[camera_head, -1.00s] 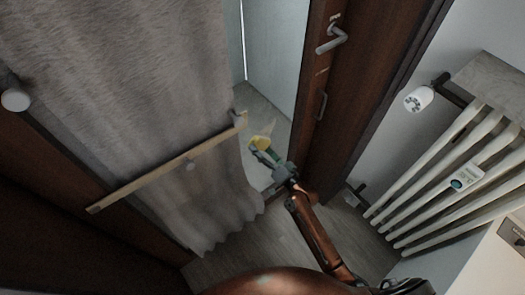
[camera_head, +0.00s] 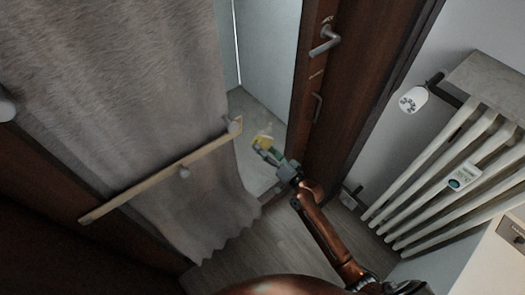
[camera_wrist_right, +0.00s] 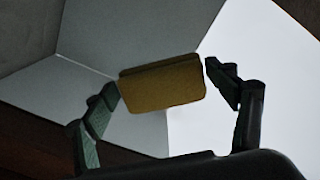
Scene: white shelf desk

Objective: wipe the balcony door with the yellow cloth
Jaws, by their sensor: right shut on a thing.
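The yellow cloth (camera_head: 263,138) is a small folded pad at the tip of my right gripper (camera_head: 267,149). My right gripper is shut on it. In the right wrist view the cloth (camera_wrist_right: 162,84) sits between the two dark fingers (camera_wrist_right: 162,88). The balcony door (camera_head: 362,85) is dark brown wood with a metal handle (camera_head: 324,40). It stands at the right of the doorway, and the gripper is left of its edge, in the opening. I cannot tell whether the cloth touches anything. My left gripper is not in view.
A grey curtain (camera_head: 140,90) hangs left of the opening, with a wooden bar (camera_head: 160,172) across it. A white radiator (camera_head: 440,165) with a thermostat knob (camera_head: 412,99) stands at the right. Wooden floor (camera_head: 262,240) is clear below the doorway.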

